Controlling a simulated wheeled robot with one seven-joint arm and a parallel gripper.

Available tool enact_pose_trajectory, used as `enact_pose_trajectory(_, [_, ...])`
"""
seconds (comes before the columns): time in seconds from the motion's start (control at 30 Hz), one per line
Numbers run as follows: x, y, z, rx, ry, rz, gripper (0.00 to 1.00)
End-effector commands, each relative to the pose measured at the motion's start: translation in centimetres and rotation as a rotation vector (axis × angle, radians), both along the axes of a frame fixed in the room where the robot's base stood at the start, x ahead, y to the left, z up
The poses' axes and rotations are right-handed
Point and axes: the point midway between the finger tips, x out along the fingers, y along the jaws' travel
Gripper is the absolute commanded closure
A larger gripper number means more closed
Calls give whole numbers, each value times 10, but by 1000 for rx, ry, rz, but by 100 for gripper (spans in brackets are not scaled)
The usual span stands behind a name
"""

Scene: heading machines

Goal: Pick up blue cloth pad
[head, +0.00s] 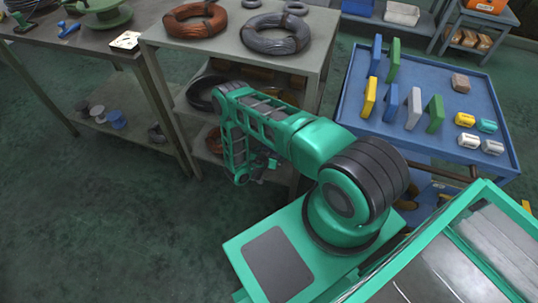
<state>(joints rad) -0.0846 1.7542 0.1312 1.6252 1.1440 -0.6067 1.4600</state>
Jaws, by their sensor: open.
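Two blue slabs stand upright on the blue cart top: one at the back left (375,55) and one nearer the middle (390,103). Either could be the blue cloth pad; I cannot tell cloth from solid block at this size. Both stand apart from my gripper. My gripper (254,170) hangs low at the end of my folded green arm, in front of the grey shelf table and well left of the cart. It is open and appears empty; its fingertips are small and partly hidden.
The blue cart (352,98) also holds green slabs (393,60), a yellow slab (370,97), a grey slab (414,107) and several small blocks. The grey shelf table (215,45) carries wire coils (195,20). Green floor (90,220) at left is clear.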

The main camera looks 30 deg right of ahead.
Motion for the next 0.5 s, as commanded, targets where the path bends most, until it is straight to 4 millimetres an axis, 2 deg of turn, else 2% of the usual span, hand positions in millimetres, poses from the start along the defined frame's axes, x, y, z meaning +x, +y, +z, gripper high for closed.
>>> enact_pose_trajectory(0.4, [4, -4, -4, 1, 0, 1, 0])
enact_pose_trajectory(0.43, [4, -4, -4, 1, 0, 1, 2])
enact_pose_trajectory(0.5, [4, -4, -4, 1, 0, 1, 19])
